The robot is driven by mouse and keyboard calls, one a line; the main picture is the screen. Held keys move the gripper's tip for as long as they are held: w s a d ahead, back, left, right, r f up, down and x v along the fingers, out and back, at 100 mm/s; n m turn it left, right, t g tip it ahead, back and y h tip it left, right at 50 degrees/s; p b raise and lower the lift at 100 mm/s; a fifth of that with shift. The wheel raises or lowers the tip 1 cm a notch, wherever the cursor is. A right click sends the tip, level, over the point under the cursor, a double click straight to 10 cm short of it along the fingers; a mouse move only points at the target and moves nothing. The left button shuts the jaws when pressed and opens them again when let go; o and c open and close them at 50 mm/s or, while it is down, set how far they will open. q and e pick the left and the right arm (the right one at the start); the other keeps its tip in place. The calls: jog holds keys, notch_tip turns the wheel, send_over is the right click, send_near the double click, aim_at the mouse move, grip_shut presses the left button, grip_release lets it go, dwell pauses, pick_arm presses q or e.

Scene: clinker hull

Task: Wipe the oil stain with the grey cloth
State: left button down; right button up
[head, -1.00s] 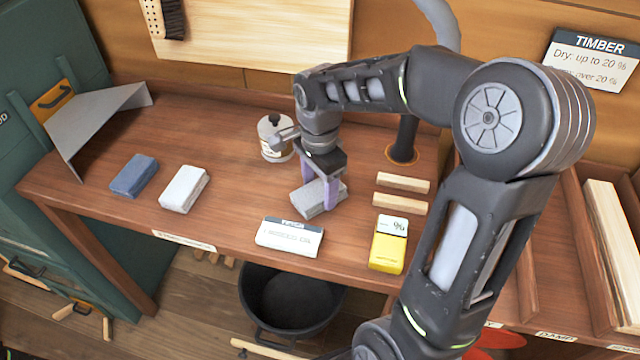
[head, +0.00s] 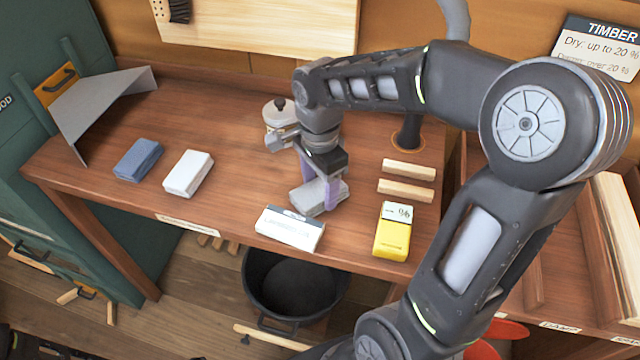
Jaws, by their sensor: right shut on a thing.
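The grey cloth (head: 308,200) is a folded block on the wooden bench top (head: 235,150). My right gripper (head: 320,194) reaches down over it, its purple fingers shut on the cloth. The cloth is at or just above the bench surface; I cannot tell which. A blue folded cloth (head: 138,160) and a white one (head: 188,174) lie to the left. I see no oil stain; the arm and gripper hide part of the bench. My left gripper is not in view.
A yellow meter (head: 392,235) and two wood strips (head: 407,180) lie to the right. A lidded pot (head: 279,120) stands behind. A black bucket (head: 292,285) is below the front edge.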

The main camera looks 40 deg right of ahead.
jog(key=shift+f, duration=0.15)
jog(key=shift+d, duration=0.15)
jog(key=shift+w+d+p, duration=0.35)
jog(key=shift+w+d, duration=0.75)
jog(key=shift+d, duration=0.15)
jog(key=shift+w+d+p, duration=0.4)
jog(key=shift+w+d, duration=0.75)
jog(key=shift+d, duration=0.25)
jog(key=shift+d, duration=0.1)
jog(key=shift+w+d+r, duration=0.15)
jog(key=shift+w+r, duration=0.05)
jog(key=shift+w+d+f+p, duration=0.2)
jog(key=shift+w+d+p, duration=0.2)
jog(key=shift+w+d, duration=0.6)
jog(key=shift+s+d, duration=0.1)
jog(key=shift+s, duration=0.1)
